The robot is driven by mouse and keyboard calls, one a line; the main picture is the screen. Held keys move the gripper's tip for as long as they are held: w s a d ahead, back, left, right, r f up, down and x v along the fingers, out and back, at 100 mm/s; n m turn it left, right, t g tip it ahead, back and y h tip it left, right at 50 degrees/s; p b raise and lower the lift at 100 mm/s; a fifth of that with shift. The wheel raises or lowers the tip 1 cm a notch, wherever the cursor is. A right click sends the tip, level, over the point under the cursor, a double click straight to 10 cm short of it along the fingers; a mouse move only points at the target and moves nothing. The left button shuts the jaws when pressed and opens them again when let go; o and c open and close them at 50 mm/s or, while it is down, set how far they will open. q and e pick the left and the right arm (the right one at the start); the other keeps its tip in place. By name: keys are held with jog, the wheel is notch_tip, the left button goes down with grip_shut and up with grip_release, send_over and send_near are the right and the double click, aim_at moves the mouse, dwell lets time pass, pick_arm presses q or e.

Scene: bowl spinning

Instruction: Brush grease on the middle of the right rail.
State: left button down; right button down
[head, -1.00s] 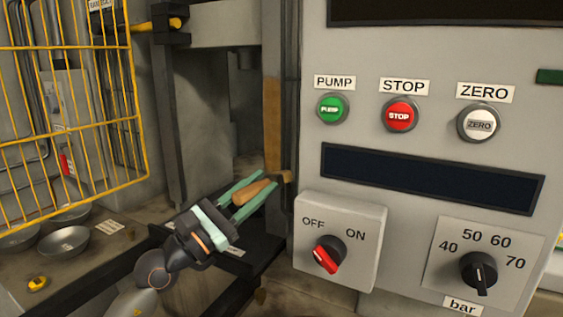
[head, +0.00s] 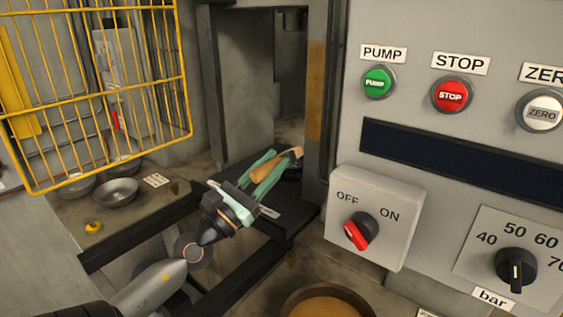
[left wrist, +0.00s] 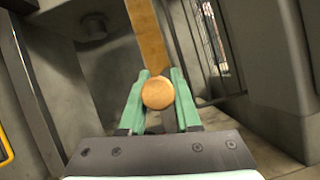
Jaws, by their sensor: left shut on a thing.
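The right rail (head: 318,165) is the grey upright beside the control panel. An amber-brown band (head: 316,90) covers part of its face, and it also shows in the left wrist view (left wrist: 148,42). My left gripper (head: 279,161) is shut on the wooden handle of a brush (head: 268,171). The brush tip points up and right, just left of the rail in the head view and below the band. In the left wrist view the round handle end (left wrist: 157,94) sits between the green fingers (left wrist: 160,78) and hides the bristles. I cannot tell whether the brush touches anything. My right gripper is out of view.
The control panel (head: 450,170) with buttons and an OFF/ON switch box (head: 376,215) stands close on the right. A yellow cage door (head: 95,100) hangs at left. Metal bowls (head: 118,191) stand below it. A bowl of amber stuff (head: 326,300) is at the bottom.

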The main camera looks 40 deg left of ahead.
aim_at(290, 150)
pick_arm(q)
jog(key=shift+w+a+p, duration=0.15)
jog(key=shift+w+p, duration=0.05)
jog(key=shift+w, duration=0.95)
jog(key=shift+w+a+p, duration=0.1)
jog(key=shift+w+p, duration=0.1)
jog(key=shift+w, duration=1.6)
jog(key=shift+w+a, duration=0.2)
jog(key=shift+w, duration=0.75)
jog(key=shift+f, duration=0.1)
jog(key=shift+r, duration=0.25)
jog(key=shift+s+f, duration=0.1)
